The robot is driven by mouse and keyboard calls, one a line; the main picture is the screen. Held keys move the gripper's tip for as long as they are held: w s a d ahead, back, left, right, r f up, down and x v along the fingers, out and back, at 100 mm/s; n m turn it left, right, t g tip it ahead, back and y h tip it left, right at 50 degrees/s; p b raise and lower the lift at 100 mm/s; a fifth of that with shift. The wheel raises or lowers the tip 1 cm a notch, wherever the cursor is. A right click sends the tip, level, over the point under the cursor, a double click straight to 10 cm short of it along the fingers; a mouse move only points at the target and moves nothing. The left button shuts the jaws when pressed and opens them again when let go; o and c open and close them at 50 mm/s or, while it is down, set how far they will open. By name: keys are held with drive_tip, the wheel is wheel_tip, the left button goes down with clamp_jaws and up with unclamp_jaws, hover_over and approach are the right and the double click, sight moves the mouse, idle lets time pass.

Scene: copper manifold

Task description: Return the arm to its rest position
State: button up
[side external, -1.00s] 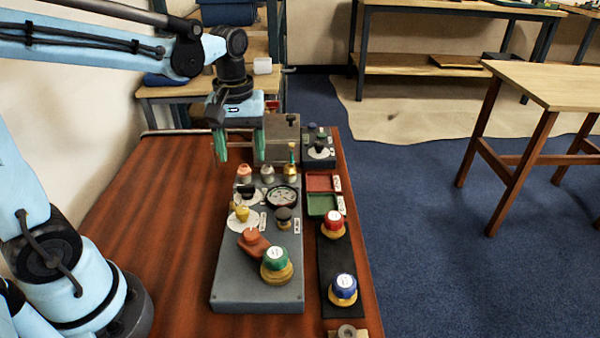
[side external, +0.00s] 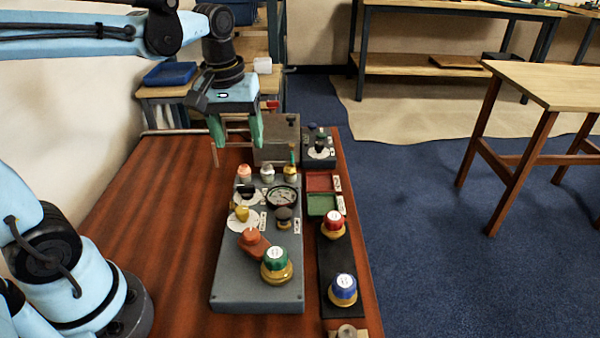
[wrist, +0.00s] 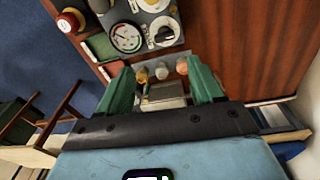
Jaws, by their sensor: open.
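My gripper (side external: 237,132) is open, with its two green fingers apart and nothing between them. It hangs above the far end of the table, over the left of the grey metal box and clear of the manifold panel (side external: 226,285). In the wrist view my gripper (wrist: 158,88) also shows spread and empty, with several panel fittings and the metal box seen beyond the fingers. The panel carries a green-capped knob (side external: 276,258), an orange lever (side external: 251,239), yellow and black knobs, and a round gauge (side external: 282,196).
A black strip (side external: 338,262) right of the panel holds a red-capped knob (side external: 333,224) and a blue-capped knob (side external: 344,287). Red (side external: 319,181) and green trays (side external: 322,205) lie behind it. A grey metal box (side external: 276,145) stands at the far end. The wooden table (side external: 165,235) is clear at left.

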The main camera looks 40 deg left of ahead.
drive_tip(key=s+d+f+m+t, duration=0.1)
drive_tip(key=m+t, duration=0.1)
drive_tip(key=s+d+f+m+t, duration=0.1)
drive_tip(key=m+t, duration=0.1)
drive_tip(key=m, duration=0.1)
drive_tip(key=s+d+f+m+t, duration=0.1)
drive_tip(key=s+m+t, duration=0.1)
drive_tip(key=shift+s+d+f+m, duration=0.1)
drive_tip(key=shift+d+f+m, duration=0.15)
drive_tip(key=shift+m, duration=0.15)
idle(0.5)
